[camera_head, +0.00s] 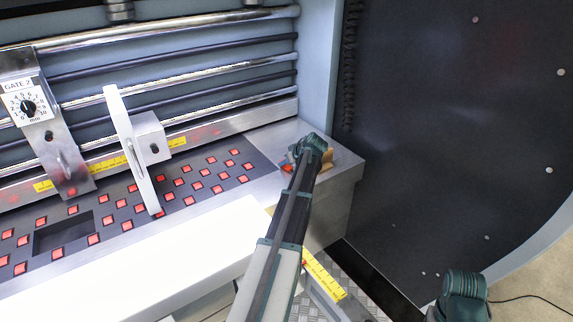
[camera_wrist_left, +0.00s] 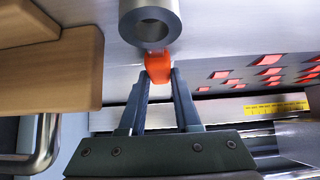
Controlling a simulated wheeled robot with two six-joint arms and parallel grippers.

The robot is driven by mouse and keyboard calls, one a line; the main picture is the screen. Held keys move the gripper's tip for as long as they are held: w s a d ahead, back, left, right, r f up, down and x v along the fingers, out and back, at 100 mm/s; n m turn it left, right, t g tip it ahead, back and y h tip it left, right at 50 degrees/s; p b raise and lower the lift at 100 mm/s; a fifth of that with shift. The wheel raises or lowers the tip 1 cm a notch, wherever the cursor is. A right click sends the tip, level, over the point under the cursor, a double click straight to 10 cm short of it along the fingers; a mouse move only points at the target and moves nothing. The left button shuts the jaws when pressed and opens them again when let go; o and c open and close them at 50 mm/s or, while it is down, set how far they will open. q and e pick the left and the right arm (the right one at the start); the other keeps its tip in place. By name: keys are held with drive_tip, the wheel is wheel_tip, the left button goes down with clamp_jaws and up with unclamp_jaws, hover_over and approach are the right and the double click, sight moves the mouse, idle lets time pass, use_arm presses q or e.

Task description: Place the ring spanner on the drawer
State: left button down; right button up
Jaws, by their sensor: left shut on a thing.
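In the left wrist view, my left gripper (camera_wrist_left: 158,78) is shut on an orange piece that joins or touches a thick grey metal ring (camera_wrist_left: 150,24). I take the ring and the orange piece to be the ring spanner; most of its length is hidden. In the head view, my left wrist (camera_head: 312,147) is over the grey metal block at the right end of the perforated bed, and it hides the fingers. A bit of red-orange (camera_head: 287,168) shows beside it. I cannot clearly identify the drawer. My right gripper's fingers are out of the head view.
A wooden piece (camera_wrist_left: 45,75) lies close beside my left gripper, with a bent metal bar (camera_wrist_left: 38,150) near it. The perforated bed (camera_head: 120,190) with red squares, a white upright plate (camera_head: 132,150) and a gate unit (camera_head: 45,120) are to the left. A dark panel (camera_head: 450,110) stands right.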

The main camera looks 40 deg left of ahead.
use_arm(q)
drive_tip(key=shift+f, duration=0.2)
drive_tip(key=c, duration=0.6)
unclamp_jaws()
drive_tip(key=shift+r, duration=0.15)
drive_tip(key=shift+d+r, duration=0.1)
drive_tip(key=shift+r, duration=0.2)
drive_tip(key=p+v, duration=0.8)
drive_tip(key=v, duration=0.2)
drive_tip(key=shift+s+r, duration=0.1)
drive_tip(key=shift+s, duration=0.05)
drive_tip(key=shift+s+d+r+p, duration=0.1)
drive_tip(key=shift+d+r+p, duration=0.3)
drive_tip(key=shift+d, duration=0.2)
